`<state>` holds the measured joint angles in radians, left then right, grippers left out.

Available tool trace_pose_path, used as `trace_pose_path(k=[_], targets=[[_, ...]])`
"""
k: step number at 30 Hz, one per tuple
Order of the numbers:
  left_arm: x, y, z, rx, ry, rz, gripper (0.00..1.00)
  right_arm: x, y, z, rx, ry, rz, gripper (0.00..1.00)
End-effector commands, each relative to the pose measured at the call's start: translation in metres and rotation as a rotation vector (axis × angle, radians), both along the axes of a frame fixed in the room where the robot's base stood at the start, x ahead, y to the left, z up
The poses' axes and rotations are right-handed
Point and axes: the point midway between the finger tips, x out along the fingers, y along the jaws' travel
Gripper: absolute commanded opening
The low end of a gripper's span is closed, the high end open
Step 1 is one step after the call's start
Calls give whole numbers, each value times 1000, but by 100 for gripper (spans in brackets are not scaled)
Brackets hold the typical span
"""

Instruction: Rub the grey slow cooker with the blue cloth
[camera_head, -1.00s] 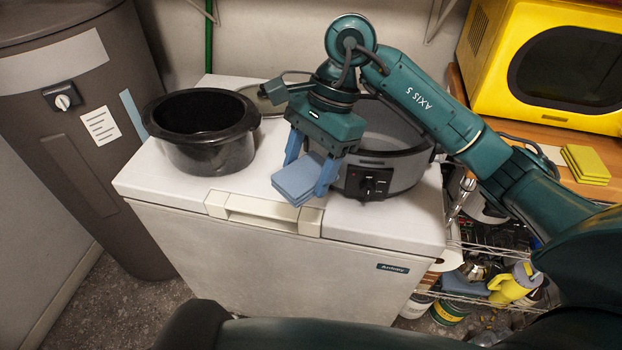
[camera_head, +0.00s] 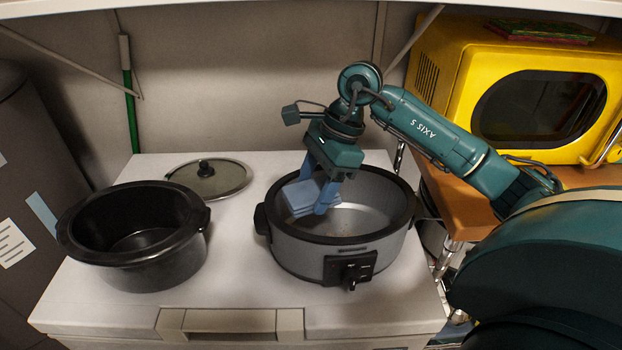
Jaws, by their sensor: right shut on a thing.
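The grey slow cooker (camera_head: 300,258) stands open on the right part of the white chest top, its knob facing me. My right gripper (camera_head: 316,200) is shut on the folded blue cloth (camera_head: 304,193). The gripper points down over the cooker's opening, and the cloth is at or inside the left part of it. I cannot tell whether the cloth touches the cooker wall. My left gripper is not in view.
A black pot (camera_head: 150,270) stands left of the cooker on the white chest (camera_head: 235,290). A glass lid (camera_head: 209,180) lies behind, between them. A yellow microwave (camera_head: 530,100) stands on a wooden surface at the right. The chest's front middle is clear.

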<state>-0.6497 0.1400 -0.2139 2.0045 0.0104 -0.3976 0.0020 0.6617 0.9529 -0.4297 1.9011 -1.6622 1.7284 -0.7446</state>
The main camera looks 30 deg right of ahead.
Motion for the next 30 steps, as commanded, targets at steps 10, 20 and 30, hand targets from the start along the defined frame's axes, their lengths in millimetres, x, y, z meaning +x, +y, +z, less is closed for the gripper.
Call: trace_pose_path(k=[10,20,30], targets=[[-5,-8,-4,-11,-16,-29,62,-1,0,-42,0,0,0,39],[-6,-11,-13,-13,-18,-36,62,-1,0,-62,0,1,1,39],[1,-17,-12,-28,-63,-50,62,-1,0,-96,1,0,1,39]])
